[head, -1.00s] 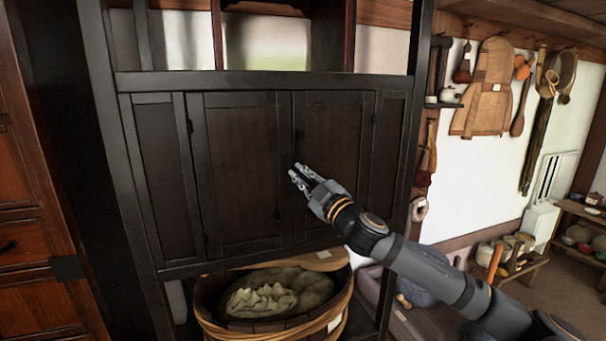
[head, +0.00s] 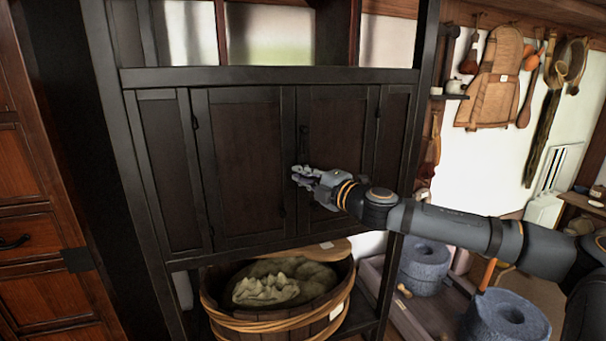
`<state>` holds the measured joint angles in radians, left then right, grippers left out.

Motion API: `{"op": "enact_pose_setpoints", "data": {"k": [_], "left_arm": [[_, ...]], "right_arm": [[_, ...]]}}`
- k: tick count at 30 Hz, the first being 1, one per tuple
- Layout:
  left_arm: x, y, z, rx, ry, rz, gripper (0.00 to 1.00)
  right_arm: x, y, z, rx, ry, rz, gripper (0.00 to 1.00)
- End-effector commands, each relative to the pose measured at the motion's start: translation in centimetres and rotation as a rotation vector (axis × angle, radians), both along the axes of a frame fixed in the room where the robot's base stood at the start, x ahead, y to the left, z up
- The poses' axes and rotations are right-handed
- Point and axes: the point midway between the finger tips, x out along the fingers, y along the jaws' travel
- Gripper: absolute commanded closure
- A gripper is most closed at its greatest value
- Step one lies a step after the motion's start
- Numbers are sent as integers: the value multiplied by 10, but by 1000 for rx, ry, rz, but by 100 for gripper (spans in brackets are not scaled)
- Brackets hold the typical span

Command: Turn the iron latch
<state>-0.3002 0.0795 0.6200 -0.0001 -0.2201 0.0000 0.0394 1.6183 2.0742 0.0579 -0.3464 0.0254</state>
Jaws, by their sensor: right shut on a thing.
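The dark iron latch (head: 304,131) is on the seam between the two middle doors of the black cabinet (head: 245,165). Its upper part shows as a small dark piece hanging down along the seam. Its lower end is hidden at my right gripper. My right gripper (head: 299,175) comes in from the right and is shut on the latch at the seam. The two doors are closed. My left gripper is not in view.
A wooden tub (head: 275,300) with a pale sack stands under the cabinet. Grey quern stones (head: 424,262) lie on a low platform at the lower right. Tools hang on the white wall at right. A brown chest (head: 35,200) stands at left.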

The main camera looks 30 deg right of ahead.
Motion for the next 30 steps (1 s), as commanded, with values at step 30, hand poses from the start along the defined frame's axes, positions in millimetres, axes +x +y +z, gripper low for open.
{"op": "enact_pose_setpoints", "data": {"k": [30], "left_arm": [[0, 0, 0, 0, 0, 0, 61]], "right_arm": [[0, 0, -1, -42, 12, 1, 67]]}}
